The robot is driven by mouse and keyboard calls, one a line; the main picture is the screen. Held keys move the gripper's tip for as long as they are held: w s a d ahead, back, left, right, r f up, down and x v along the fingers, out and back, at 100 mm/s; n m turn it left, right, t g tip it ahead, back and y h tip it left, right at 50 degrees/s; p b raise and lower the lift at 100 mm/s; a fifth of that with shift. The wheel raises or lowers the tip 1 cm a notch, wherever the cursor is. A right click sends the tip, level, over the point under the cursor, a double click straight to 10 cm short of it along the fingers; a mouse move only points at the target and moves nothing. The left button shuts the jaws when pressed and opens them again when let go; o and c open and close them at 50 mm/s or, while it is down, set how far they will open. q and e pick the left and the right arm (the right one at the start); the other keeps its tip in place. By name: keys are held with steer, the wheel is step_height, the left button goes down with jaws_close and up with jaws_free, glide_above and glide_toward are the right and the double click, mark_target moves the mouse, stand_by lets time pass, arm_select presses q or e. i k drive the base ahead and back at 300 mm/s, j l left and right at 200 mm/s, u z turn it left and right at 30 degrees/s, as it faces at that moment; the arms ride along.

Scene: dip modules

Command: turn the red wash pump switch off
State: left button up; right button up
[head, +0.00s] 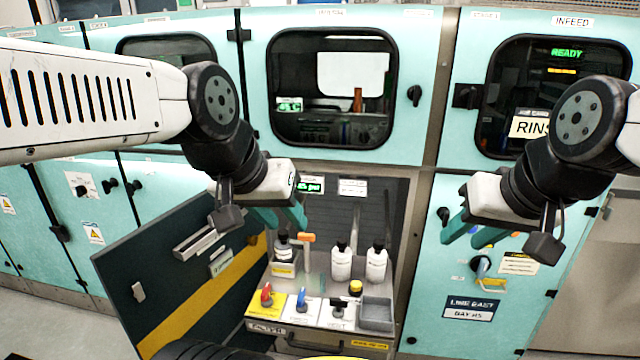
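A red switch (266,294) sits on a yellow plate at the left end of the panel in the open middle bay. Its label is too small to read, and I cannot tell its setting for sure. A blue switch (301,301) and a black switch (338,306) stand to its right on white plates. My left gripper (281,225) is open and empty, above and behind the red switch, apart from it. My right gripper (463,240) is open and empty in front of the right-hand teal cabinet door, well away from the red switch.
Several white bottles (341,264) and an orange-handled valve (307,238) stand behind the switches. A yellow button (355,286) and a grey tray (376,313) are at the right. The opened dark door (190,285) borders the left side. A rotary handle (482,265) is on the right cabinet.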

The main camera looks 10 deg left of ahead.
mark_target(265, 297)
steer(key=k+j, duration=0.1)
steer(key=j, duration=1.3)
steer(key=k, duration=0.05)
